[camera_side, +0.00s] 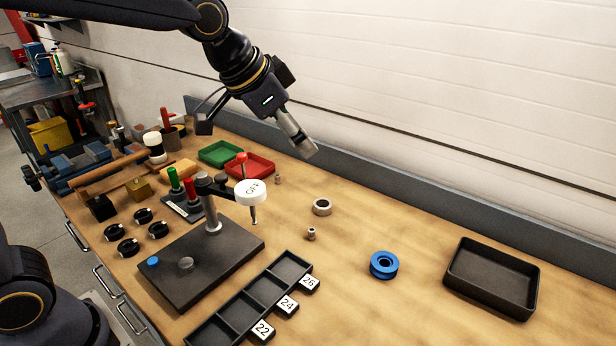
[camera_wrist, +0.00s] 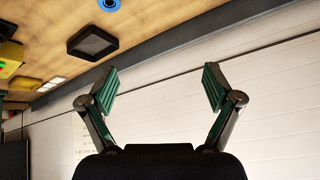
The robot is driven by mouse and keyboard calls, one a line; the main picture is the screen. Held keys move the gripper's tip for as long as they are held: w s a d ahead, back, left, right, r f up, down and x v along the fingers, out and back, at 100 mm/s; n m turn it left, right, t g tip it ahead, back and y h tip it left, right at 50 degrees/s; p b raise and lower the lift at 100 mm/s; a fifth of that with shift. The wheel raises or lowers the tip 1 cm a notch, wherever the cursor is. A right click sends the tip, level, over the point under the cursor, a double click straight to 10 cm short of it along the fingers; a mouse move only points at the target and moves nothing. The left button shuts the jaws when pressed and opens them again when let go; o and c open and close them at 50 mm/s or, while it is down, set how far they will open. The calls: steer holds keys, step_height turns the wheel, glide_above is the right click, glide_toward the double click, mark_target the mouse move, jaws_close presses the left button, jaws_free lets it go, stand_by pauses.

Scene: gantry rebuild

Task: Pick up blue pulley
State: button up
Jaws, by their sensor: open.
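The blue pulley (camera_side: 383,265) lies flat on the wooden bench, left of the black tray. It also shows in the wrist view (camera_wrist: 110,4), cut off by the top edge. My gripper (camera_side: 308,148) is raised above the back of the bench, up and to the left of the pulley in the side view, and apart from it. In the wrist view my gripper (camera_wrist: 160,88) has its two green-padded fingers spread wide with nothing between them. The fingers face the white wall.
The black tray (camera_side: 457,271) is empty on the right. A divided tray (camera_side: 239,320) with number cards and a dark plate with a post (camera_side: 218,274) stand left of the pulley. A metal ring (camera_side: 322,207) lies behind. The bench around the pulley is clear.

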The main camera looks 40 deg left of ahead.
steer(key=w+d+f+m, duration=0.1)
steer(key=w+d+f, duration=0.2)
steer(key=d+f, duration=0.1)
steer(key=m+g+h, duration=0.1)
steer(key=g, duration=0.2)
glide_above(384, 263)
steer(key=s+a, duration=0.2)
steer(key=f, duration=1.9)
steer(key=shift+s+d+f, duration=0.1)
steer(key=shift+s+f, duration=0.1)
steer(key=shift+f, duration=0.15)
steer(key=x, duration=0.5)
steer(key=shift+w+d+f, duration=0.25)
steer(key=shift+w+f, duration=0.05)
steer(key=shift+r, duration=0.1)
steer(key=c, duration=1.4)
steer(key=shift+o, duration=0.2)
